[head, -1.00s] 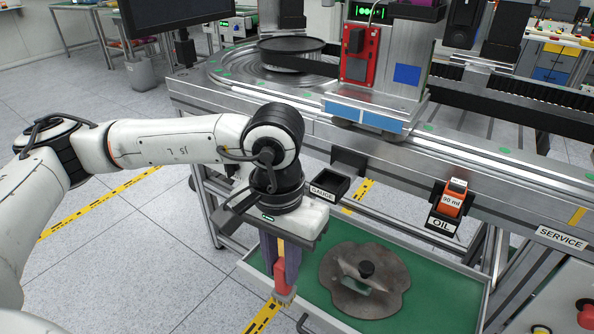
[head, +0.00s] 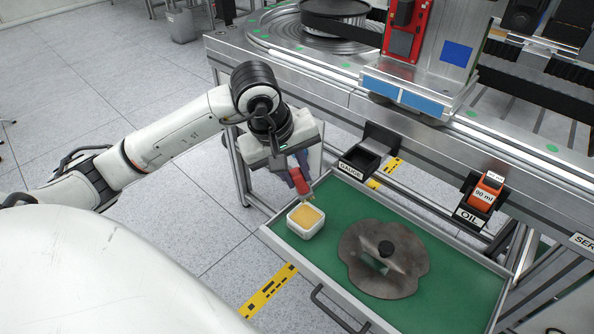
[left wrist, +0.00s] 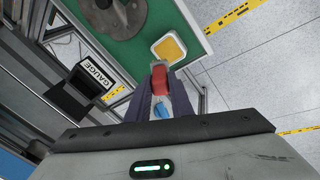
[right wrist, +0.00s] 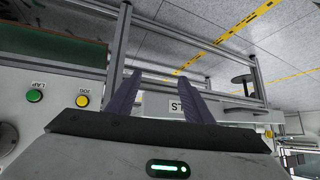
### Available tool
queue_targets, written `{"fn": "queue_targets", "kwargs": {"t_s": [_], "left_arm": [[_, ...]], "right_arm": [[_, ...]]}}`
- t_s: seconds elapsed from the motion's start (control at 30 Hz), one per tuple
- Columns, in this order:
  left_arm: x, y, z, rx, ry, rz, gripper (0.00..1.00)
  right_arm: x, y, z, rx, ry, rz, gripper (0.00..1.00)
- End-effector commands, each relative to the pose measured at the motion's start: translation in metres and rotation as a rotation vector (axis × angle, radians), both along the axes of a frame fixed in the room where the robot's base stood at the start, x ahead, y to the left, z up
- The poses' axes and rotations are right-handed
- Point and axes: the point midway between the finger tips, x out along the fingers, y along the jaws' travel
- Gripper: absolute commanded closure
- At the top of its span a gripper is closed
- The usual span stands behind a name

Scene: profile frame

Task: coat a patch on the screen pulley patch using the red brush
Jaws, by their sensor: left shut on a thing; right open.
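My left gripper (head: 298,172) is shut on the red brush (head: 301,186), which points down with its bristles at the back edge of a white dish (head: 292,228) of yellow-orange material. I cannot tell whether the bristles touch it. The brush (left wrist: 160,77) and dish (left wrist: 155,50) also show in the left wrist view, with a blue piece between the fingers. A blue square patch (head: 457,53) is on the silver block of the machine. A dark pulley-like disc (head: 337,8) stands at the top. I cannot tell which surface is the named patch. My right gripper (right wrist: 155,92) is open and empty.
The green tray (head: 455,298) holds the dish and a dark metal plate with a knob (head: 360,275). A black GAUGE holder (head: 364,158) and an orange OIL bottle (head: 486,194) are on the machine's front rail. Buttons (right wrist: 82,101) are on a panel near my right gripper.

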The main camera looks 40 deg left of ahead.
Motion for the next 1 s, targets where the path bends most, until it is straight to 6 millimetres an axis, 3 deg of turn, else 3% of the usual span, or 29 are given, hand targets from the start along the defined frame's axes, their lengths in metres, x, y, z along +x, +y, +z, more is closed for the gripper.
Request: {"fn": "queue_targets", "kwargs": {"t_s": [0.43, 1.0], "left_arm": [[0.000, -0.001, -0.047, -0.002, 0.001, -0.003, 1.00], [0.000, -0.001, -0.054, -0.001, 0.000, -0.005, 1.00]], "right_arm": [[0.005, 0.002, -0.017, 0.016, -0.018, -0.003, 0.53], [-0.004, -0.001, -0.025, 0.011, 0.001, 0.001, 0.53]]}}
